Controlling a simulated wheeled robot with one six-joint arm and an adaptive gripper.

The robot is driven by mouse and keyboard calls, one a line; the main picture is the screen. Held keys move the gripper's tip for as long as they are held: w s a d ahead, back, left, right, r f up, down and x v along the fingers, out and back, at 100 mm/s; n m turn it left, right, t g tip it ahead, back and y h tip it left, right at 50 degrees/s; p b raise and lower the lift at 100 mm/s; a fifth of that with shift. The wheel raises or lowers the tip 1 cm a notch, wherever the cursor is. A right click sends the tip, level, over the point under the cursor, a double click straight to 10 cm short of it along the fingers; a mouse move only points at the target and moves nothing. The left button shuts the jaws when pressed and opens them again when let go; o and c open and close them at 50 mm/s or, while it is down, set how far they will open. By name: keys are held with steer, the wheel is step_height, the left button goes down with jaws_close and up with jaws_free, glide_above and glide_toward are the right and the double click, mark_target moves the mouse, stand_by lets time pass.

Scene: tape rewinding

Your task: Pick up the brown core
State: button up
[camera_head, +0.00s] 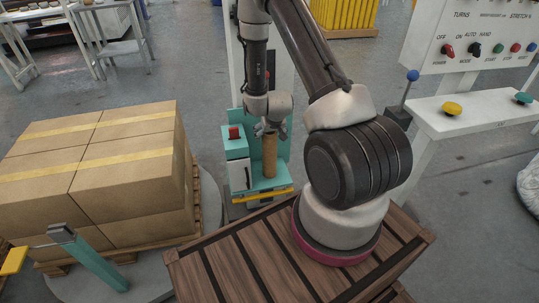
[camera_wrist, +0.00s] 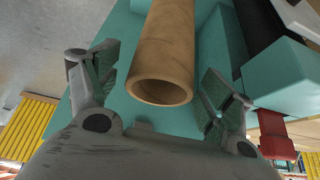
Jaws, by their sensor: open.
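The brown core (camera_head: 270,158) is a cardboard tube standing upright on the teal carriage (camera_head: 268,184) in the head view. In the wrist view the brown core (camera_wrist: 168,50) shows its hollow open end between my two fingers. My gripper (camera_wrist: 158,82) is open, with one finger on each side of the core. I see a gap between the core and each finger. In the head view my gripper (camera_head: 266,130) is at the top of the core, and its fingers are partly hidden there.
Taped cardboard boxes (camera_head: 100,165) sit on a pallet at left. A red knob (camera_head: 234,132) is on the carriage. A control panel (camera_head: 475,45) and a white shelf with buttons (camera_head: 480,112) are at right.

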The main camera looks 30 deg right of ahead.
steer(key=c, duration=1.4)
steer(key=shift+c, duration=0.2)
steer(key=shift+r, duration=0.15)
